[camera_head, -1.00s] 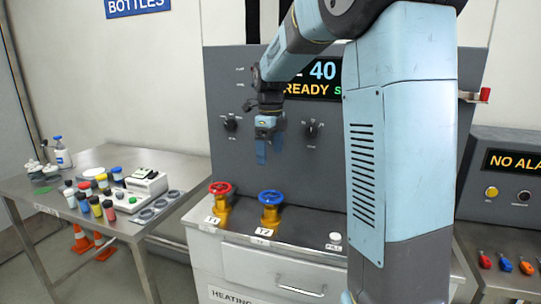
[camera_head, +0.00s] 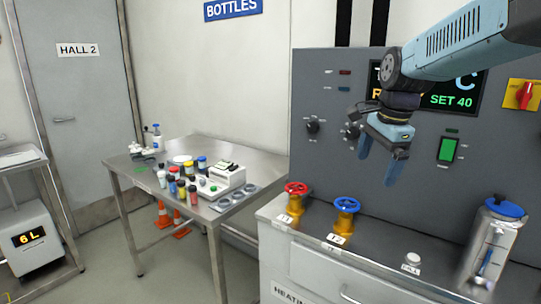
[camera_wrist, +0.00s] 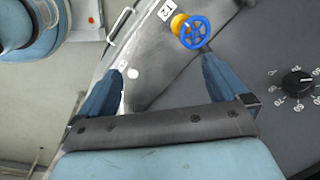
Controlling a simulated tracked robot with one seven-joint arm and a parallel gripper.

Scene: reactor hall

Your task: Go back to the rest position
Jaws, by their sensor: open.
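My gripper (camera_head: 378,168) hangs in front of the grey control panel (camera_head: 322,185), above and to the right of the blue valve wheel (camera_head: 347,205). Its two blue fingers point down, apart and empty. In the wrist view my gripper (camera_wrist: 163,75) also shows spread fingers with nothing between them. The blue valve wheel (camera_wrist: 194,32) is seen beyond the right fingertip there. My arm reaches in from the upper right in the head view.
A red valve wheel (camera_head: 297,188) stands left of the blue one. A metal canister with a blue lid (camera_head: 505,207) stands at the right of the cabinet. A steel table (camera_head: 262,180) with bottles stands left. A black knob (camera_wrist: 298,82) is near the gripper.

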